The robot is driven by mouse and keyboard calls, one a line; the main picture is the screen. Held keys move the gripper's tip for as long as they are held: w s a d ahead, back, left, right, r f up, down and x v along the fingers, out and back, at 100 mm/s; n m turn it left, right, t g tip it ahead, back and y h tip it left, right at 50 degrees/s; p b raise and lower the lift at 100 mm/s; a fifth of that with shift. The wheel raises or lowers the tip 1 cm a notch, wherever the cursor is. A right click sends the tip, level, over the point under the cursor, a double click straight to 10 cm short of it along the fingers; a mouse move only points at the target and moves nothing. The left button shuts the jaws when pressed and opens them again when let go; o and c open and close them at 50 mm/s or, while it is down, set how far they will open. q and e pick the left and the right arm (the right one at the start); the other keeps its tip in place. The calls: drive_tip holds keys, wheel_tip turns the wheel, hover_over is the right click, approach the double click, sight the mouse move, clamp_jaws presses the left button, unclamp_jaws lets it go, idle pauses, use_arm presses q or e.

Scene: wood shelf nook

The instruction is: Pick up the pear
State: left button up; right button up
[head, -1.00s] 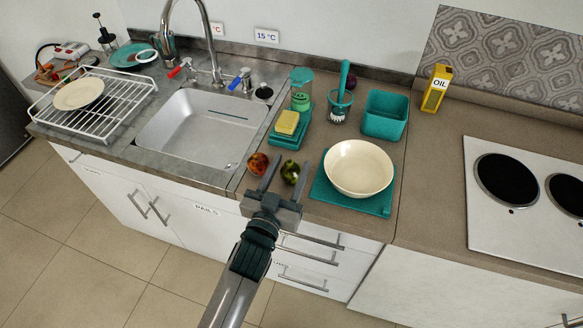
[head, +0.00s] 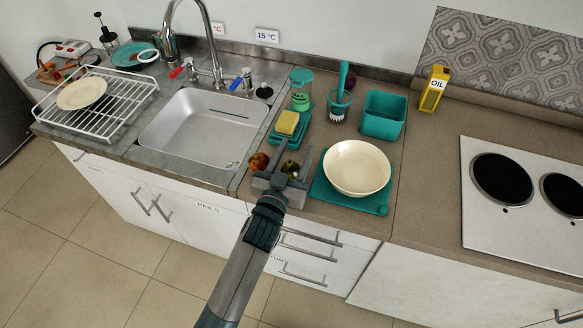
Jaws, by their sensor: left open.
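A dark green fruit (head: 290,168), which looks like the pear, lies on the counter near its front edge, right of the sink. My left gripper (head: 293,154) is open, with one finger on each side of this fruit. The fingers partly cover it, and I cannot tell whether they touch it. A reddish-orange fruit (head: 258,162) lies just left of the left finger. My right gripper is not in view.
A cream bowl (head: 357,167) on a teal board (head: 378,205) stands close to the right finger. Behind the fruit are a yellow sponge (head: 287,122) on a teal holder, a brush in a cup (head: 340,104) and a teal bin (head: 384,116). The sink (head: 195,130) is left.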

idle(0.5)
use_arm(q)
drive_tip(key=c, duration=1.1)
drive_tip(key=shift+w+r, duration=0.1)
